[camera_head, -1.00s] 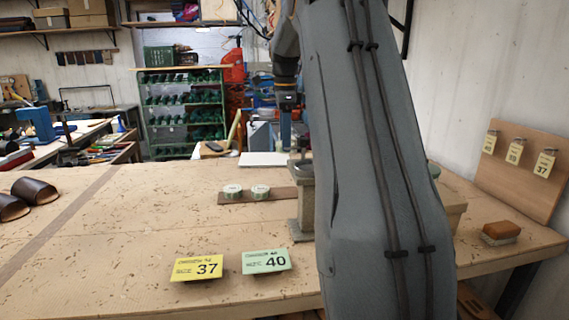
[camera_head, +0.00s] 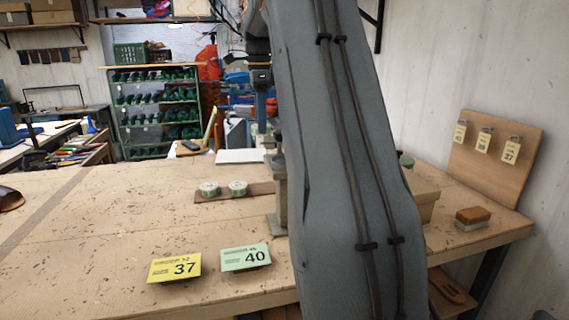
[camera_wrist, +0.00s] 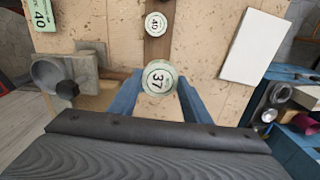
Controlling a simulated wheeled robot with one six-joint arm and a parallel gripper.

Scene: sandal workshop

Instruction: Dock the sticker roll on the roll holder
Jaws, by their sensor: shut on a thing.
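My gripper (camera_wrist: 160,88) has blue fingers, shut on a round pale sticker roll marked 37 (camera_wrist: 158,78) in the wrist view. Roll and gripper are above the bench. In the head view a blue finger shows left of my arm, and the held roll cannot be made out. A second roll, marked 40 (camera_wrist: 156,24), sits on a brown strip (camera_wrist: 155,50). The head view shows two rolls on that strip (camera_head: 262,188), a left one (camera_head: 209,188) and a right one (camera_head: 238,187). I cannot tell for certain which object is the roll holder.
A grey stand (camera_head: 282,195), partly hidden by my arm, stands right of the strip. It shows at left in the wrist view (camera_wrist: 88,68). A yellow 37 card (camera_head: 174,267) and green 40 card (camera_head: 245,257) stand in front. A white sheet (camera_head: 240,156) lies behind. The bench's left is mostly clear.

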